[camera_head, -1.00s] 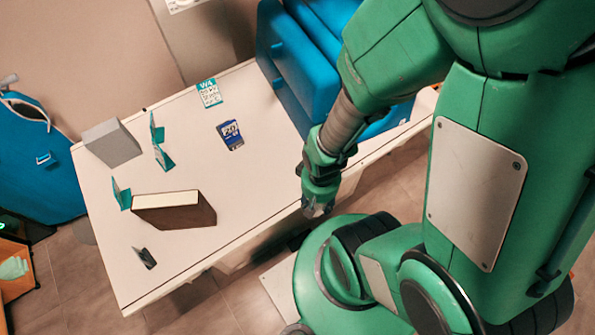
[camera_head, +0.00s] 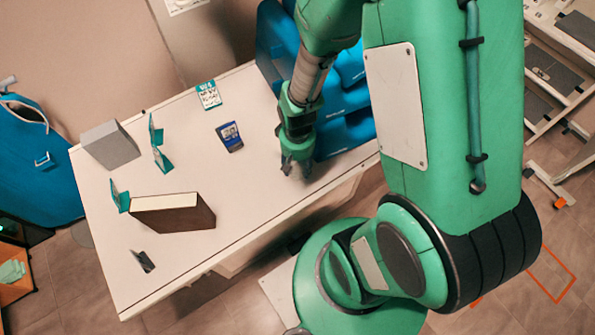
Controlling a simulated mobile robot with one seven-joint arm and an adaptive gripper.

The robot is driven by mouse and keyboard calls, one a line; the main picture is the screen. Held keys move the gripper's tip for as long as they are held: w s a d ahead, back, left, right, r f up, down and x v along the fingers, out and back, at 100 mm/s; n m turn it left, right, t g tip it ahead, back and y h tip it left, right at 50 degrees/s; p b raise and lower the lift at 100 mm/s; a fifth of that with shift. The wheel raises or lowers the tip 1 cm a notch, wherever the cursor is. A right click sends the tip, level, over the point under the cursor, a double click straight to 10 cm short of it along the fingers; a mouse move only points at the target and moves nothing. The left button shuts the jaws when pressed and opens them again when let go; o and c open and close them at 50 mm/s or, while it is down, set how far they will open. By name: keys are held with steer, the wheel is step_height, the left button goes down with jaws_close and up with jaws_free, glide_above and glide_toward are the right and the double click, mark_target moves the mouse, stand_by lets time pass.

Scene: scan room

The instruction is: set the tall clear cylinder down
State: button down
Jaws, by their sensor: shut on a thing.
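My gripper (camera_head: 296,168) is over the right part of the white table (camera_head: 255,195), close to its front edge, with its fingers pointing down. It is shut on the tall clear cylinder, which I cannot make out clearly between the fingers. How far the cylinder's base is from the tabletop cannot be told from this view.
A blue card (camera_head: 230,136) and a W4 label card (camera_head: 208,95) lie left of my gripper. Blue bins (camera_head: 345,125) stand close behind on the right. The table's middle is clear.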

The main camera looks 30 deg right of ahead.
mark_target(297, 172)
stand_by(0.3)
steer(key=shift+f+b, duration=0.3)
steer(key=shift+f, duration=1.45)
steer(key=shift+f, duration=0.1)
steer(key=c, duration=0.9)
jaws_free()
step_height(297, 172, up, 12)
steer(key=shift+r+p, duration=0.15)
steer(key=shift+p, duration=0.8)
